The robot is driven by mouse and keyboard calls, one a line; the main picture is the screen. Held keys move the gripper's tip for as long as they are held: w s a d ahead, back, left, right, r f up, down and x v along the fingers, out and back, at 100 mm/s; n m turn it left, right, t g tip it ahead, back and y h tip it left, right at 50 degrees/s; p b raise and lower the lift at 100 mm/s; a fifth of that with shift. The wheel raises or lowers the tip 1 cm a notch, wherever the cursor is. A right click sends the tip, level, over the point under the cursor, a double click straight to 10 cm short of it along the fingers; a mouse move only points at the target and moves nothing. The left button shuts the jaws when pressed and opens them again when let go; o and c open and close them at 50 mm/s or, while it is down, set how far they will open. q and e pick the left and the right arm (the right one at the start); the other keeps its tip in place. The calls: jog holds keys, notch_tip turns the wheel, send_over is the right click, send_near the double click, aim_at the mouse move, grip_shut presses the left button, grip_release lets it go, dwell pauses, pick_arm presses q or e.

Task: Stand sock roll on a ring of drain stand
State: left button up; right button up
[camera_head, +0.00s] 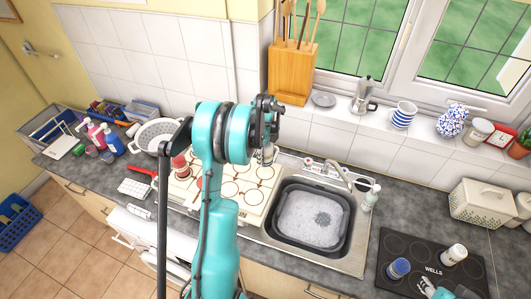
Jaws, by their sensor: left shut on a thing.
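The drain stand (229,189) is a cream board with several rings, lying on the counter left of the sink. My left gripper (267,140) is above the stand's back right part, pointing down and shut on a small pale grey roll (267,155), which I take to be the sock roll. The fingers cover much of it, and I cannot tell whether it touches a ring. A red and white roll (180,166) stands at the stand's left side. My left arm hides the stand's middle. Dark and pale parts at the bottom right edge may be my right gripper, too cut off to read.
A black basin (343,228) with soapy water sits in the sink, right of the stand. A tap (340,173) and soap bottle (371,197) stand beside it. A white colander (158,136) is at the left. A hob (416,252) with jars lies at the right.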

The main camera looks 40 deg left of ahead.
aim_at(265, 163)
pick_arm(q)
notch_tip(265, 163, down, 5)
jog(key=shift+r+b, duration=0.1)
jog(key=shift+b, duration=0.95)
jog(key=shift+s+f, duration=0.15)
jog(key=shift+f, duration=0.1)
jog(key=shift+f+b, duration=0.55)
jog(key=shift+b, duration=0.1)
jog(key=o, duration=1.4)
jog(key=shift+c, duration=0.2)
jog(key=shift+r+p, duration=3.25)
jog(key=shift+r, duration=3.25)
